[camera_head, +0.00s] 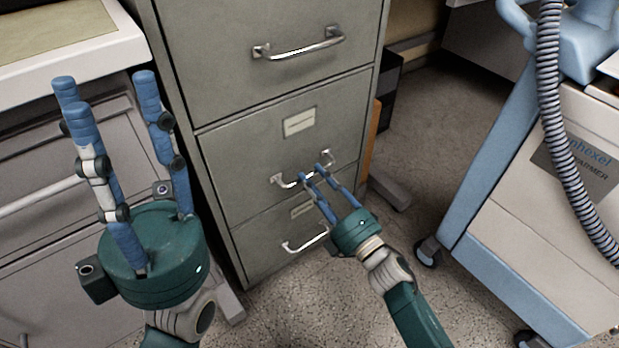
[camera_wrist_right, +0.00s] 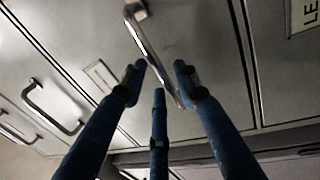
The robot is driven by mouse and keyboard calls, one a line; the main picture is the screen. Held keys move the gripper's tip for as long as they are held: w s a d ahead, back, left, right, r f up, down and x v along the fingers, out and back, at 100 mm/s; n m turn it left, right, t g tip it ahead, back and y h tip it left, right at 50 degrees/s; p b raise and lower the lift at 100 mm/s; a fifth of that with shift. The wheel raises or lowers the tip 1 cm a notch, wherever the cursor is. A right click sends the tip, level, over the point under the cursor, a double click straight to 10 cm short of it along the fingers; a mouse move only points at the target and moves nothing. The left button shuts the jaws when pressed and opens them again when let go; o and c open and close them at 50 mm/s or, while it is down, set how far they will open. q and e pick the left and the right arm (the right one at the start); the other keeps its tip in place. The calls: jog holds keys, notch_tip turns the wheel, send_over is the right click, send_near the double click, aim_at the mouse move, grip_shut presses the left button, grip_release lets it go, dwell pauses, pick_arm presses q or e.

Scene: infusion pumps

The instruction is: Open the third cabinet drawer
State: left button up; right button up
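The grey metal cabinet (camera_head: 280,105) stands in the middle of the head view, with three drawer fronts showing. The lower two are a drawer with a label and a silver bar handle (camera_head: 282,181), and a bottom drawer with its own handle (camera_head: 304,242). All look closed. My right gripper (camera_head: 311,171) is at the handle of the drawer above the bottom one. In the right wrist view this handle (camera_wrist_right: 148,42) runs between my blue fingers (camera_wrist_right: 159,82), which are apart; contact is unclear. My left gripper (camera_head: 105,90) is open and empty, fingers up, left of the cabinet.
A large upper drawer has a handle (camera_head: 300,47). A light-topped counter with drawers (camera_head: 60,45) stands at the left, behind my left gripper. A wheeled blue and white device (camera_head: 570,150) with a ribbed hose is at the right. Speckled floor (camera_head: 310,300) lies open between.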

jog(key=shift+x, duration=1.05)
grip_shut()
jog(key=shift+f, duration=0.1)
